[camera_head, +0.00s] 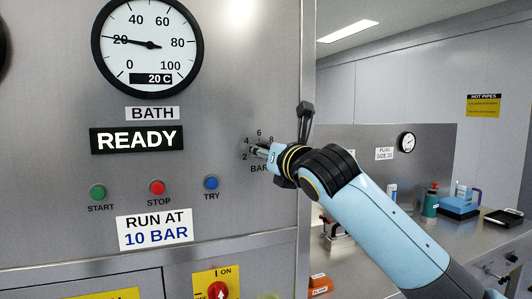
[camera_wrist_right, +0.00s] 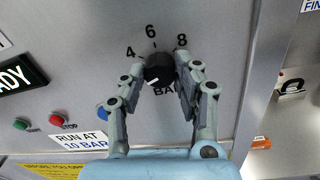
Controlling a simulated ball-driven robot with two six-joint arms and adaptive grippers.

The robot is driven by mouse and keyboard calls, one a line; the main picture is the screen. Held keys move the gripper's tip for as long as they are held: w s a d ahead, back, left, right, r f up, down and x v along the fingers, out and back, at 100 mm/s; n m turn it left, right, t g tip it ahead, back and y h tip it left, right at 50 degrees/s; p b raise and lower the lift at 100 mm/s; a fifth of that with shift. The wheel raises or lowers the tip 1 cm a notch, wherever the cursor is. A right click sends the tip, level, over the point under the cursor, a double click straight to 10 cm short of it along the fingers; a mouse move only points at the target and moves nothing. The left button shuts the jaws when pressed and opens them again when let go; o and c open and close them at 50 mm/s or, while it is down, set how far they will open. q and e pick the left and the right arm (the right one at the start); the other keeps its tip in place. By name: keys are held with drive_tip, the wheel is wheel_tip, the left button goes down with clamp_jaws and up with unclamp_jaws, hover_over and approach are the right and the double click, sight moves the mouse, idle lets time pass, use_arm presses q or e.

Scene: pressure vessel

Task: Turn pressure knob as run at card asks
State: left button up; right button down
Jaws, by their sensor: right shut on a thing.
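The black pressure knob (camera_wrist_right: 159,68) is on the metal panel, with 4, 6 and 8 around its top in the right wrist view. A white mark on it points to the lower left. My right gripper (camera_wrist_right: 165,72) is shut on the knob, one finger on each side. In the head view my right gripper (camera_head: 264,153) covers most of the knob; 2, 4, 6 and 8 show around it. The run-at card (camera_head: 155,230) reads "RUN AT 10 BAR". The 10 on the scale is hidden by the gripper. My left gripper is out of view.
The bath gauge (camera_head: 148,42) points near 20 and shows 20 C. The display (camera_head: 137,139) reads READY. Below are the green start button (camera_head: 97,192), red stop button (camera_head: 157,187) and blue try button (camera_head: 211,183). A red switch (camera_head: 218,290) reads ON. A bench (camera_head: 470,235) stands at right.

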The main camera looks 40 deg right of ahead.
drive_tip(key=shift+m, duration=0.3)
drive_tip(key=shift+a+f+n+g+h+b, duration=0.15)
drive_tip(key=shift+n+b, duration=0.65)
drive_tip(key=shift+n, duration=3.85)
drive_tip(key=shift+d+n+g+h+b, duration=0.2)
drive_tip(key=shift+n+b, duration=0.6)
drive_tip(key=shift+n, duration=3.8)
drive_tip(key=shift+a+f+n+t+h+b, duration=0.2)
drive_tip(key=shift+n+b, duration=0.6)
drive_tip(key=shift+n, duration=3.85)
drive_tip(key=shift+r, duration=0.1)
drive_tip(key=c, duration=1)
unclamp_jaws()
drive_tip(key=shift+r, duration=0.1)
